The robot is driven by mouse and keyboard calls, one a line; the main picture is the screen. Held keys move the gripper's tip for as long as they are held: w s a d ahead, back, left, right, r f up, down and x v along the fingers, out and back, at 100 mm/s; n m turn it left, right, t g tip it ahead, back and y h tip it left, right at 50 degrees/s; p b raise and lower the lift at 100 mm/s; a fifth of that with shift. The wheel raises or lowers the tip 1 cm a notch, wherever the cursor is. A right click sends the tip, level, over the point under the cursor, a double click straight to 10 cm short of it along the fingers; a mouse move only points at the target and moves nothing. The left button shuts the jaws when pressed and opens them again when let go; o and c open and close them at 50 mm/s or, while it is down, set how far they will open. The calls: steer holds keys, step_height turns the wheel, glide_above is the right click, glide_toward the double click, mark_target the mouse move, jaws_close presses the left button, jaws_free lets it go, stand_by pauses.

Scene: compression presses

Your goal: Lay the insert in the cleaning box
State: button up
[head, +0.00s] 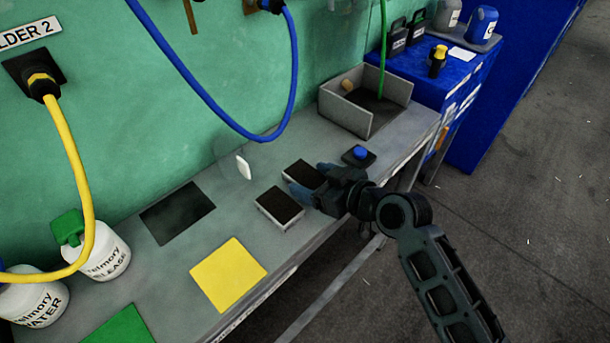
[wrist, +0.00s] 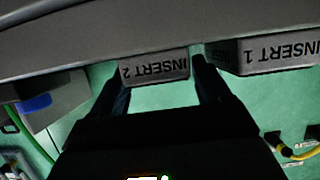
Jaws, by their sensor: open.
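Two grey block inserts with dark tops lie side by side on the grey bench. Insert 2 (head: 303,173) is partly hidden by my gripper (head: 312,194); its label reads upside down in the wrist view (wrist: 155,68). Insert 1 (head: 280,209) is to its left and also shows at the right of the wrist view (wrist: 278,53). My gripper is open, with one finger on each side of insert 2 in the wrist view; I cannot tell whether they touch it. An open grey box (head: 345,117), apparently the cleaning box, stands farther back on the bench, dark inside.
A blue button on a dark base (head: 360,154) is just right of insert 2. A yellow square (head: 228,274) and a dark plate (head: 177,213) lie to the left. White bottles (head: 105,258) stand far left. A green hose (head: 382,45) hangs into the box.

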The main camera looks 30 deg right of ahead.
steer(key=shift+w+a+f, duration=0.15)
steer(key=shift+w+f, duration=0.15)
steer(key=shift+w, duration=0.3)
steer(key=shift+c, duration=0.3)
steer(key=shift+r, duration=0.1)
steer(key=c, duration=1.1)
steer(key=shift+r, duration=0.1)
